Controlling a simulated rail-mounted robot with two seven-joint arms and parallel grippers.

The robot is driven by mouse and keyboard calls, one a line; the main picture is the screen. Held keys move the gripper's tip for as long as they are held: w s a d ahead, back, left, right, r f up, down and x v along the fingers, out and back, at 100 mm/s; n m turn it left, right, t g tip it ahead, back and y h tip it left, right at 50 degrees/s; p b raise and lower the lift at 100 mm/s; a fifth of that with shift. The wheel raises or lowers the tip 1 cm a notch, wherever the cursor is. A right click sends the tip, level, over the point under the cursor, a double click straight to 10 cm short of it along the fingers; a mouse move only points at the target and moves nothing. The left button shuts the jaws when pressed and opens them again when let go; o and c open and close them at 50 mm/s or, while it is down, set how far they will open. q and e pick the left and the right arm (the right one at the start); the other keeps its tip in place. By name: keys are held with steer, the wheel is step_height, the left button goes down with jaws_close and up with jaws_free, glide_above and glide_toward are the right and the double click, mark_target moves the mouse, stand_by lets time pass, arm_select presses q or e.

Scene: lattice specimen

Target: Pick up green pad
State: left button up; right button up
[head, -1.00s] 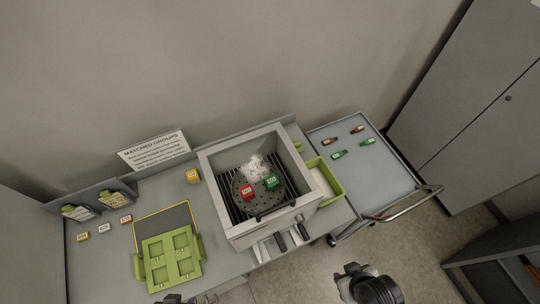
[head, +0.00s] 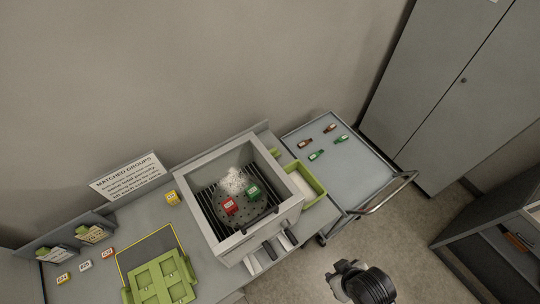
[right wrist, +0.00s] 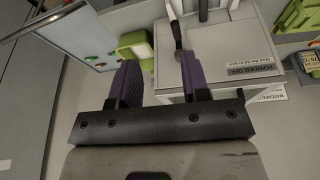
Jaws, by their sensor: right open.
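A green labelled block (head: 253,192) lies beside a red labelled block (head: 229,205) on a dark round perforated plate inside the open grey box. Two small green pieces, one nearer (head: 316,155) and one farther (head: 341,139), lie on the grey cart top. I cannot tell which of these is the green pad. My right gripper (right wrist: 160,82) is open and empty in the right wrist view, its purple fingers apart. In the head view it is above the floor, right of the bench and below the cart. My left gripper is not in view.
The grey box (head: 222,248) stands on the bench, a green bin (head: 321,190) at its right. A green fixture (head: 160,283) is on the left. The cart (head: 352,178) has a projecting handle (head: 391,195) and two reddish-brown pieces. A cabinet stands behind right.

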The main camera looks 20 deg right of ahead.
steer(key=shift+d, duration=0.1)
stand_by(0.3)
steer(key=o, duration=1.1)
